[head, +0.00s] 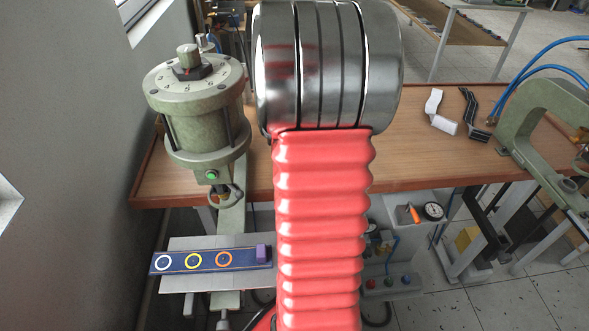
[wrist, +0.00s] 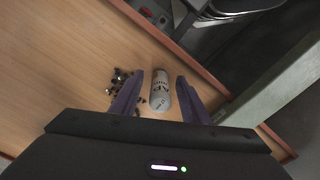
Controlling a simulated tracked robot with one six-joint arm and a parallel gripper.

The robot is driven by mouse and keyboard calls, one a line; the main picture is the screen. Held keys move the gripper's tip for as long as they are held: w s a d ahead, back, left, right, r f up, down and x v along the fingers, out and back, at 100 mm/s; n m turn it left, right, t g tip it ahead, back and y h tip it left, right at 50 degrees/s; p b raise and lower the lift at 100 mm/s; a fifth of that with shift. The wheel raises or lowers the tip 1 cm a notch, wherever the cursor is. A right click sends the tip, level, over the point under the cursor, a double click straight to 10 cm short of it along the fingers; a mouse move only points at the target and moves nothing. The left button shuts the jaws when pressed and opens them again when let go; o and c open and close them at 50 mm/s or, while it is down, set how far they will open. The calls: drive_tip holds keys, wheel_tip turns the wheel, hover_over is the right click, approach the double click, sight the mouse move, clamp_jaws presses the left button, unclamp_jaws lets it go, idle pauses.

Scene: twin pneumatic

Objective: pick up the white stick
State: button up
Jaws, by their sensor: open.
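A white bent stick-like piece (head: 434,104) lies on the brown table at the right in the head view; its near end is a white block. It is the only thing there resembling a white stick. In the wrist view, my gripper (wrist: 160,76) is open over a wooden table, its two dark purple fingers apart. A pale cylinder with dark lettering (wrist: 160,88) shows between the fingers, not gripped; whether they are level with it I cannot tell. No white stick is clear in the wrist view. In the head view, my arm hides the gripper.
A black bent piece (head: 469,106) lies beside the white one. Green presses stand at left (head: 195,105) and right (head: 545,115). A blue strip with coloured rings (head: 210,260) and a purple block (head: 262,251) is at lower left. Small dark bits (wrist: 119,80) lie near the left finger.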

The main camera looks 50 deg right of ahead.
drive_tip(key=shift+f, duration=0.35)
drive_tip(key=shift+c, duration=0.5)
clamp_jaws()
